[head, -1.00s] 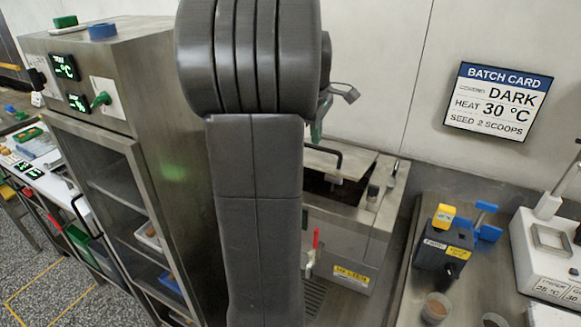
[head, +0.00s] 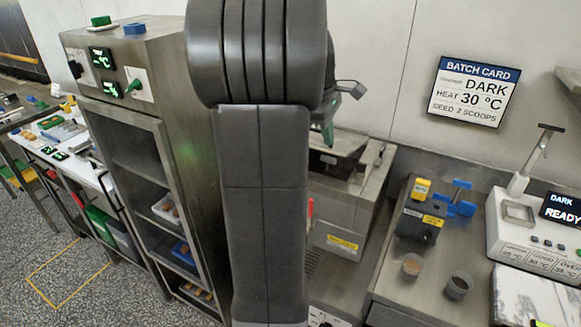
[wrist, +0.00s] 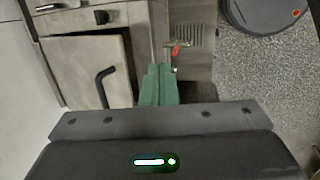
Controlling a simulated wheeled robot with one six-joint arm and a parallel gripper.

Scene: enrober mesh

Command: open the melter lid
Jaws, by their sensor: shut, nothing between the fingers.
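The melter (head: 335,235) is a steel box with a yellow label, partly hidden behind my arm in the head view. Its lid (head: 347,142) is a flat steel plate on top, with a dark gap showing below its near edge. In the wrist view the lid (wrist: 75,65) carries a bent black handle (wrist: 105,88). My gripper (head: 328,132) has green fingers and is above the melter. In the wrist view the gripper (wrist: 158,72) is shut and empty, to the right of the handle and apart from it in the picture. Whether it touches the lid cannot be told.
A steel cabinet (head: 165,70) with a glass door stands left of the melter. On the right bench are a dark grey device (head: 420,215), two cups (head: 411,266) (head: 459,284) and a white meter (head: 515,235). A red-handled tap (wrist: 175,50) projects at the melter's front.

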